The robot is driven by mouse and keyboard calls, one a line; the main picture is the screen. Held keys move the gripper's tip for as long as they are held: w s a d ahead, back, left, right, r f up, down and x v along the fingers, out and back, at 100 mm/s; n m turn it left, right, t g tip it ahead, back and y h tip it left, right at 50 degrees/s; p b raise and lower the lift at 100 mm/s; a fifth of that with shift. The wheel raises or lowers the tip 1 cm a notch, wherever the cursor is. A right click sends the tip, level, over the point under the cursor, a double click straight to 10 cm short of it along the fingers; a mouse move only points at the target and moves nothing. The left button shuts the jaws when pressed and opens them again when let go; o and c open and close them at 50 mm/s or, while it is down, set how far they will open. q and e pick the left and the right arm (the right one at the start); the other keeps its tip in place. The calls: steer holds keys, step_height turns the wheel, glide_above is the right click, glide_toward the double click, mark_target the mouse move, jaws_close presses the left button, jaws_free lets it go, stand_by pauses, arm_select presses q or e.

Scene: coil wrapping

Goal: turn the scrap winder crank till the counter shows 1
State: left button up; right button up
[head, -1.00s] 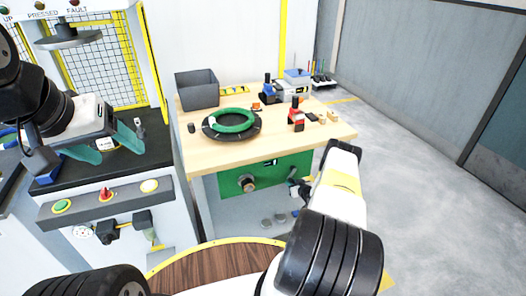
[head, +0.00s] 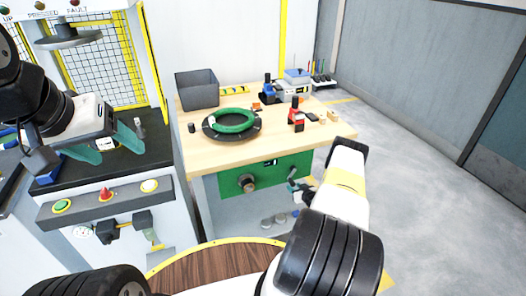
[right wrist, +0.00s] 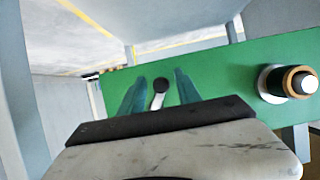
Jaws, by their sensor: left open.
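The scrap winder is a green panel (head: 222,184) under the front of the wooden table, with a spool (head: 247,183) and a small dark counter (head: 270,162) whose digit is too small to read. In the right wrist view the crank (right wrist: 160,88), a light arm with a dark round knob, stands between the fingers of my right gripper (right wrist: 160,93), with gaps at its sides. The spool shows there at the right (right wrist: 290,82). My right gripper (head: 297,189) is at the panel's right end. My left gripper (head: 116,142) is open and empty above the black press bench.
On the wooden table (head: 290,141) are a grey bin (head: 197,89), a green coil (head: 234,121) on a black round stand and a red tool (head: 297,114). The press bench (head: 75,162) with its buttons stands at left. The floor at right is clear.

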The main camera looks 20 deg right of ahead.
steer(key=s, duration=0.5)
steer(key=shift+s+d, duration=0.2)
steer(key=shift+s, duration=0.1)
stand_by(0.7)
